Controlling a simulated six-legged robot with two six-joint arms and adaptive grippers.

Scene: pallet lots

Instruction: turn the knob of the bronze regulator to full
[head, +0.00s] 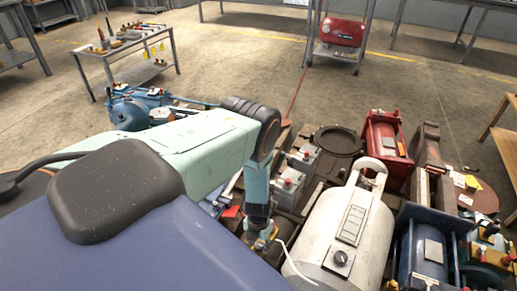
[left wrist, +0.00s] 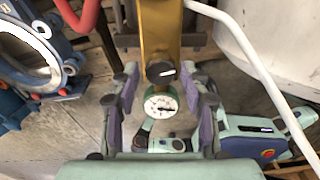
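The bronze regulator (left wrist: 160,32) is a tall golden-brown body in the upper middle of the left wrist view. Its black knob (left wrist: 160,73) has a white mark that points to the right. A round white gauge (left wrist: 161,104) with a dark needle sits just below the knob. My left gripper (left wrist: 160,82) is open, with one finger on each side of the knob and a visible gap to both. In the head view my left gripper (head: 258,230) points down over the crowded equipment and largely hides the regulator. My right gripper is in neither view.
A white tank (head: 345,235) stands just right of my left gripper, and a white hose (left wrist: 250,65) curves close by. A blue ring-shaped machine (left wrist: 35,60) is at the left. Grey boxes (head: 290,185) and a red machine (head: 385,140) crowd the area. Open floor lies beyond.

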